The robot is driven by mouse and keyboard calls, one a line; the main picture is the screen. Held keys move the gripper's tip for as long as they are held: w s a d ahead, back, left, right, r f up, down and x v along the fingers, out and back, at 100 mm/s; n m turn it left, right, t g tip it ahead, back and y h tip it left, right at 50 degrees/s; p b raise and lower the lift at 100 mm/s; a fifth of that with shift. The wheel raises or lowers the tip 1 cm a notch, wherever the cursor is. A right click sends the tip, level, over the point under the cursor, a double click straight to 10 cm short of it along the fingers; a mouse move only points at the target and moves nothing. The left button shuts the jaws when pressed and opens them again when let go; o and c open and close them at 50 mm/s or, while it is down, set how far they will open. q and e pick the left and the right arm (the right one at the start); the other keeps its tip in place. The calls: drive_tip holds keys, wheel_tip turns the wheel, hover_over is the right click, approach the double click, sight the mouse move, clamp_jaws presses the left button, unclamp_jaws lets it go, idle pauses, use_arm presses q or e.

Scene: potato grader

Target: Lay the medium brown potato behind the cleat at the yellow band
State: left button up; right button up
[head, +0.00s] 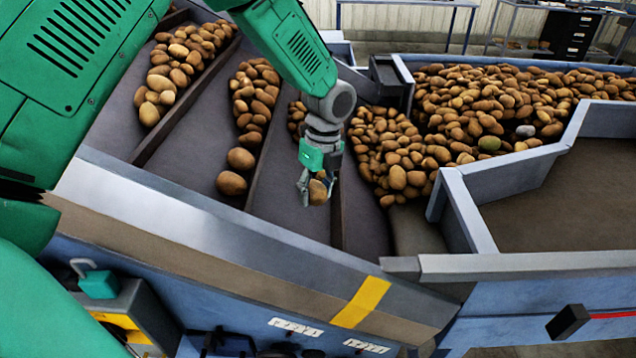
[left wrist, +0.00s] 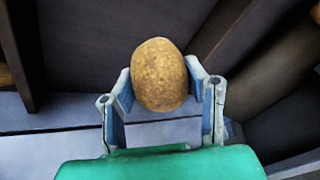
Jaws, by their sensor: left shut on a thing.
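The yellow band (head: 361,302) is painted on the grader's front rail, below and to the right of the gripper. A dark cleat (head: 337,215) runs along the belt just right of the held potato. The potato appears to be above the belt. My right gripper is not in view.
Rows of potatoes (head: 254,105) lie between the dividers to the left. A large heap of potatoes (head: 480,105) fills the bin at the right, with a grey stone-like piece (head: 525,131) and a greenish one (head: 489,143). The belt (head: 290,215) near the front rail is bare.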

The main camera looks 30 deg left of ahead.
use_arm(q)
drive_tip(key=f, duration=0.1)
drive_tip(key=a+f+b, duration=0.1)
drive_tip(key=f, duration=0.2)
drive_tip(key=shift+a+f, duration=0.25)
drive_tip(key=shift+f, duration=0.05)
drive_tip(key=shift+f+b, duration=0.3)
drive_tip(key=shift+f, duration=0.05)
drive_tip(key=shift+d+f, duration=0.15)
drive_tip(key=shift+f, duration=0.1)
drive_tip(key=shift+d, duration=0.55)
drive_tip(key=o, duration=1.1)
drive_tip(key=shift+a+f, duration=0.1)
drive_tip(key=shift+a, duration=0.1)
drive_tip(key=shift+o, duration=0.9)
drive_tip(key=shift+a, duration=0.15)
drive_tip(key=shift+a+f, duration=0.1)
drive_tip(key=shift+a, duration=0.15)
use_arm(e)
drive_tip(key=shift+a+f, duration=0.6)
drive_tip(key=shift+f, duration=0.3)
